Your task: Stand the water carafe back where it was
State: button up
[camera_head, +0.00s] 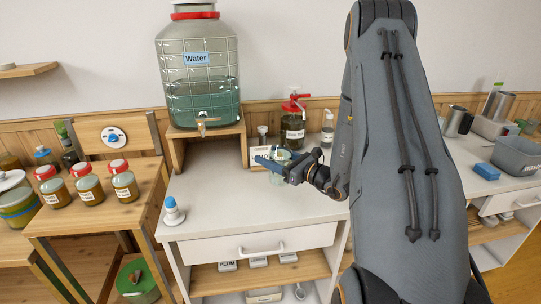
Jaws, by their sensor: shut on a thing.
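My gripper (270,164) is over the back of the white counter, in front of the small wooden stand with a label card. It is shut on a clear, greenish glass vessel, which looks like the water carafe (277,180). The jaws cover much of the carafe, and its rim shows behind them. It looks upright; I cannot tell whether its base touches the counter. The large water jar (198,75), labelled "Water", stands on a wooden riser (176,150) to the left, with its tap (202,124) at the lower front.
A red-pump jar (293,130) and a small pump bottle (327,128) stand behind my gripper. The front middle of the white counter (235,212) is clear. Red-lidded jars (88,184) stand on the left wooden table.

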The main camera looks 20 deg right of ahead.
aim_at(271, 174)
dwell(0.3)
jog(key=shift+f+b, duration=2.2)
jog(key=shift+f, duration=0.65)
jog(key=shift+f+b, duration=0.65)
dwell(0.6)
jog(key=o, duration=2.1)
jog(key=shift+c, duration=0.2)
jog(key=shift+f, duration=0.1)
jog(key=shift+s, duration=0.1)
jog(key=shift+p+v, duration=0.65)
jog(key=shift+v, duration=3.25)
jog(key=shift+s+d, duration=0.1)
jog(key=shift+s, duration=0.05)
